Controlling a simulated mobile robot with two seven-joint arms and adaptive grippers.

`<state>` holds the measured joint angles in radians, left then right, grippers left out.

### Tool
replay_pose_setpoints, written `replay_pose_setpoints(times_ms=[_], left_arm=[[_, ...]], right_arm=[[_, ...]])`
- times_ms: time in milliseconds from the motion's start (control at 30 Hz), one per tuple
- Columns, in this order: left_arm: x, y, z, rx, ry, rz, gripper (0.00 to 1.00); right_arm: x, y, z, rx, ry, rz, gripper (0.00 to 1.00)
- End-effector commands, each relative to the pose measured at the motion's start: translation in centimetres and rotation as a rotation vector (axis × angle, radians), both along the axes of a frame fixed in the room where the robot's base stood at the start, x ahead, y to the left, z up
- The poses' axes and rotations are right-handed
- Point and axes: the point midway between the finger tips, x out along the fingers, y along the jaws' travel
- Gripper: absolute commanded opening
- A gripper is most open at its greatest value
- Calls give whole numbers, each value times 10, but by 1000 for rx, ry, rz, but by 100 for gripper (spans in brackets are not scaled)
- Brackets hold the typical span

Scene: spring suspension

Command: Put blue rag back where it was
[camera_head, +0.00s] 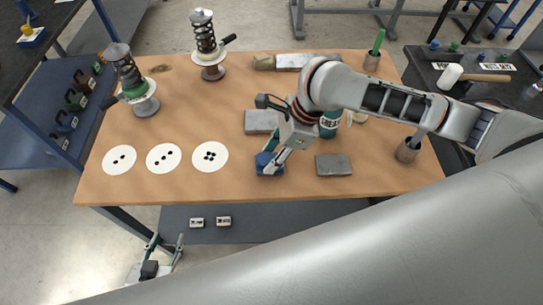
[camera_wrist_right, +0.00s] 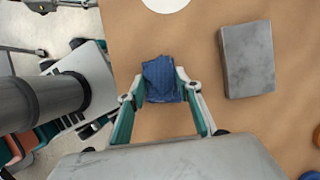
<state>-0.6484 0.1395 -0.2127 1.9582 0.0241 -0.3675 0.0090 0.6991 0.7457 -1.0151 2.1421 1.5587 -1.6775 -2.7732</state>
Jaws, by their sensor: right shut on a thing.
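The blue rag (camera_head: 268,164) is at the front edge area of the wooden table, between the fingers of my right gripper (camera_head: 272,160). In the right wrist view the bunched rag (camera_wrist_right: 161,80) sits between the two fingertips of the right gripper (camera_wrist_right: 162,92), which is shut on it. I cannot tell whether the rag touches the tabletop. My left gripper (camera_head: 167,240) is open and empty, low in front of the table's left part.
The table (camera_head: 225,115) holds three white discs with black dots (camera_head: 164,157), two spring assemblies (camera_head: 205,45), grey blocks (camera_head: 333,165) and cups (camera_head: 408,150). A grease tub (camera_head: 329,124) is partly hidden by my right arm. Clear wood lies between the discs and springs.

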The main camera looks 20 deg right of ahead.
Motion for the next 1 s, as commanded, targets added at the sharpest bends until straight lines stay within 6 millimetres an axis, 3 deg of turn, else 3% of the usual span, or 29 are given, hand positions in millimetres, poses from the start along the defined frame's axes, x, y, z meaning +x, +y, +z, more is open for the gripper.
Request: replay_pose_setpoints(times_ms=[333,367,400,433,767,1000], left_arm=[[1,0,1,-1,-4,0,40],[1,0,1,-1,-5,0,40],[1,0,1,-1,-5,0,40],[1,0,2,-1,-6,0,40],[1,0,2,-1,-6,0,40],[1,0,5,0,-4,0,40]], right_arm=[[0,0,-7,0,-1,0,17],[0,0,-7,0,-1,0,37],[0,0,-7,0,-1,1,47],[0,0,-7,0,-1,1,51],[0,0,-6,0,-1,1,51],[-1,-10,19,0,-5,-1,51]])
